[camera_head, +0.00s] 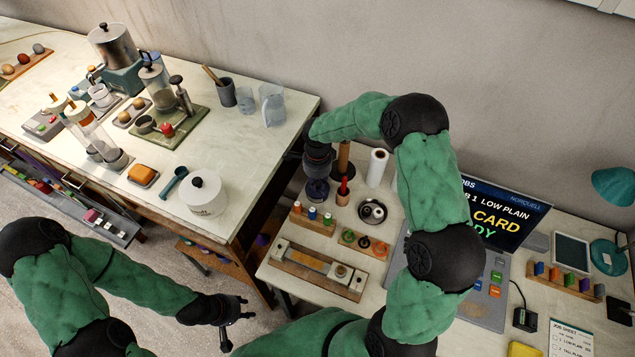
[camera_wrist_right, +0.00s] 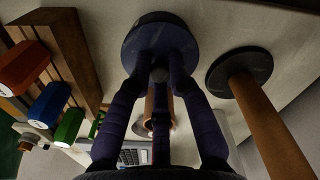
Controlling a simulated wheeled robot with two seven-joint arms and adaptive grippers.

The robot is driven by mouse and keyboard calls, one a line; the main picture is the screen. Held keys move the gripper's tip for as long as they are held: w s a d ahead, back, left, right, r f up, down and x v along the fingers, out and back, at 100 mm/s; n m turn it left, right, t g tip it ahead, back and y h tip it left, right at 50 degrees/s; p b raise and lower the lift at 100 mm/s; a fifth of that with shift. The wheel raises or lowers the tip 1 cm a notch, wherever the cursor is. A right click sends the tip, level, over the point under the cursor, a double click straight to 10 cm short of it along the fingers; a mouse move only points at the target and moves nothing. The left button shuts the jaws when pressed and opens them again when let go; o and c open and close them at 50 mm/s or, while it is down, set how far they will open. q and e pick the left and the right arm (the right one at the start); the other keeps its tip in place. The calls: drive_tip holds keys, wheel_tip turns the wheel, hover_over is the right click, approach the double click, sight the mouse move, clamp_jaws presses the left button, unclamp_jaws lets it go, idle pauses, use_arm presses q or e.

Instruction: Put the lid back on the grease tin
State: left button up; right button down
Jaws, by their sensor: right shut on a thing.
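My right gripper (camera_head: 317,180) reaches down over the far left of the right-hand workbench. In the right wrist view its dark fingers (camera_wrist_right: 160,75) are shut on a dark round disc (camera_wrist_right: 160,32), which looks like the lid. Its underside and any contact with the bench are hidden. I cannot tell for sure which thing is the grease tin. A round metal dish (camera_head: 372,211) with small things in it stands to the right of the gripper. My left gripper (camera_head: 238,318) is open and empty in front of the gap between the benches.
A peg rack (camera_head: 312,222) stands just in front of the right gripper. A wooden post on a dark base (camera_wrist_right: 240,75) and a white roll (camera_head: 377,167) stand close by. My right arm covers part of the screen (camera_head: 505,215).

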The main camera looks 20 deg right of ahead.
drive_tip(key=c, duration=1.1)
unclamp_jaws()
drive_tip(key=o, duration=0.5)
drive_tip(key=shift+r+p, duration=1.75)
drive_tip(key=shift+r, duration=1.75)
